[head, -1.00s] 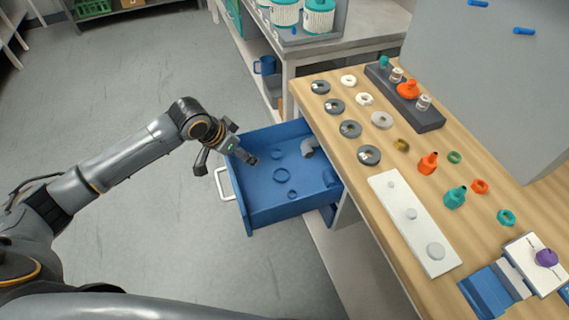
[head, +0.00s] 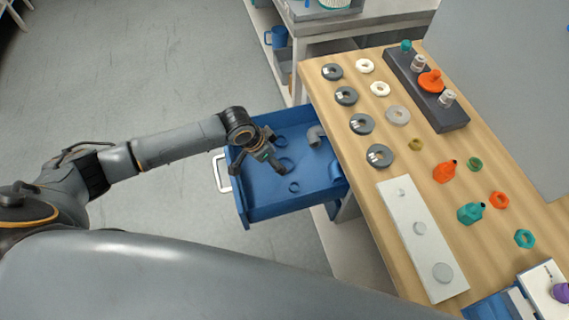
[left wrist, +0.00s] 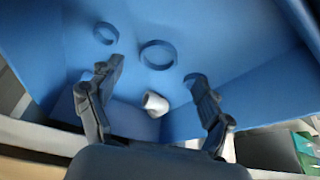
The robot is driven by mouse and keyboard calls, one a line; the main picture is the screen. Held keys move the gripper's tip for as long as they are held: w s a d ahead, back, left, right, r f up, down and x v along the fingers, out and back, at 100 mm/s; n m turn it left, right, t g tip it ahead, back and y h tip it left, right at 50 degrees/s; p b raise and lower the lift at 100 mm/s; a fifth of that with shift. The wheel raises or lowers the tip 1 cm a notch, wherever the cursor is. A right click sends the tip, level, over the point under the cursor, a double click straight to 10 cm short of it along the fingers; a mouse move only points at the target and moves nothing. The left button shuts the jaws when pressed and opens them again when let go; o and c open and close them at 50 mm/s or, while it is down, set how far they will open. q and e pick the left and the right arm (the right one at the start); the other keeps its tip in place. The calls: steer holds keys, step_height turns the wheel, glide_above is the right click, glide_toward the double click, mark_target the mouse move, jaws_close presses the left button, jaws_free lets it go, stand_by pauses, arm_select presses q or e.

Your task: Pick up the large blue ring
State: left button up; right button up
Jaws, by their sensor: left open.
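The large blue ring (head: 293,161) lies on the floor of the open blue drawer (head: 262,209), partly covered by a finger of my left gripper in the head view. In the left wrist view, the large ring (left wrist: 158,67) lies ahead of the fingertips, between their lines and apart from them. My left gripper (head: 258,170) is open and empty above the drawer's left part; its two spread fingers also show in the left wrist view (left wrist: 151,75). Smaller blue rings lie behind (head: 280,148) and in front (head: 294,191) of the large one. My right gripper is not in view.
A grey elbow pipe (head: 315,136) lies in the drawer's back right; it shows in the left wrist view (left wrist: 155,104). Drawer walls surround the rings. The wooden worktop (head: 385,105), with several discs and fittings, stands close on the right. Open floor lies left.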

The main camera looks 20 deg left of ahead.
mark_target(286, 165)
arm_select(q)
steer(key=shift+w+d+f, duration=0.25)
steer(key=shift+f, duration=0.2)
steer(key=shift+w+d+f, duration=0.25)
steer(key=shift+f, duration=0.15)
steer(key=shift+x, duration=1.2)
steer(key=shift+w+d+f, duration=0.1)
steer(key=shift+f, duration=0.1)
steer(key=c, duration=0.8)
steer(key=shift+c, duration=0.2)
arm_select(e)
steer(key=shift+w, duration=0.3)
